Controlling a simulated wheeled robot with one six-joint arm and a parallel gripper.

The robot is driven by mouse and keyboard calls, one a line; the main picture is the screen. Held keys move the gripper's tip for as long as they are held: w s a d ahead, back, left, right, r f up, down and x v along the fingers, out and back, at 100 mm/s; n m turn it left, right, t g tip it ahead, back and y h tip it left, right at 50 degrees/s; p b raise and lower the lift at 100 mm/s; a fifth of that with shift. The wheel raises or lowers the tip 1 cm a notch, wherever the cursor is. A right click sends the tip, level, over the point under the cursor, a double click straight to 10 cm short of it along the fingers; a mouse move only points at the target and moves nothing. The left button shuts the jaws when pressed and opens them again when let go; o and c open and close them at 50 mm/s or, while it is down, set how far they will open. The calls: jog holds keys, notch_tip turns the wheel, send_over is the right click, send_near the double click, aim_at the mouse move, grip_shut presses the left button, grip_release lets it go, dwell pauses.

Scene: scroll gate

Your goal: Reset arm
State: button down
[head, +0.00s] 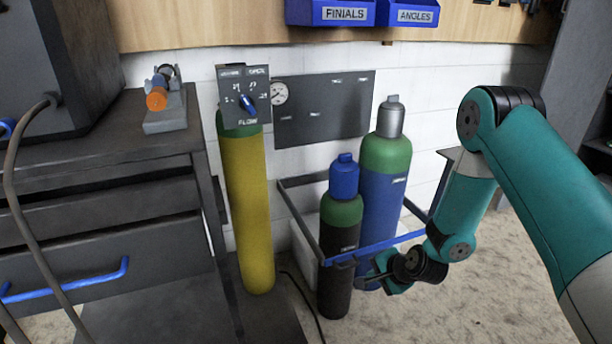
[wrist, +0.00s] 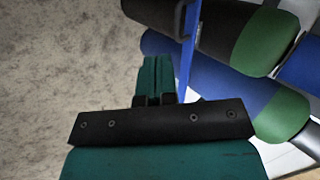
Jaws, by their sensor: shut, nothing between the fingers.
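My teal arm reaches in from the right in the head view, with its elbow raised and the forearm hanging down. My gripper (head: 372,279) is low, in front of the blue cylinder and close to the blue bar of the cylinder rack. In the wrist view my gripper (wrist: 155,62) is shut and empty, its teal fingers together beside the blue bar (wrist: 189,60). I cannot tell whether it touches the bar.
A black cylinder (head: 338,260) and a blue cylinder (head: 381,205) stand in the rack behind the blue bar (head: 390,245). A yellow cylinder (head: 248,205) stands left, under a flow panel (head: 244,95). A workbench (head: 100,160) fills the left. Bare floor (head: 455,310) lies right.

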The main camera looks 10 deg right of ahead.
jog(key=s+a+r+n+g+y, duration=0.1)
jog(key=s+a+r+n, duration=0.25)
jog(key=r, duration=0.45)
jog(key=s+a+r+n+g, duration=0.2)
jog(key=a+r+n, duration=0.2)
jog(key=r, duration=0.3)
jog(key=s+a+r+n+g+y, duration=0.1)
jog(key=s+a+r+n, duration=0.2)
jog(key=r, duration=0.5)
jog(key=s+r+n+g, duration=0.1)
jog(key=s+r+n, duration=0.25)
jog(key=s, duration=0.35)
jog(key=s+r+n+g+h, duration=0.1)
jog(key=s+r+n, duration=0.25)
jog(key=s, duration=0.25)
jog(key=s+r+n+g, duration=0.1)
jog(key=s+r+n, duration=0.25)
jog(key=s, duration=0.35)
notch_tip(320, 180, up, 23)
jog(key=m+p, duration=0.1)
jog(key=p, duration=2.2)
jog(key=shift+w+a, duration=0.2)
jog(key=shift+a, duration=0.25)
jog(key=shift+f, duration=0.1)
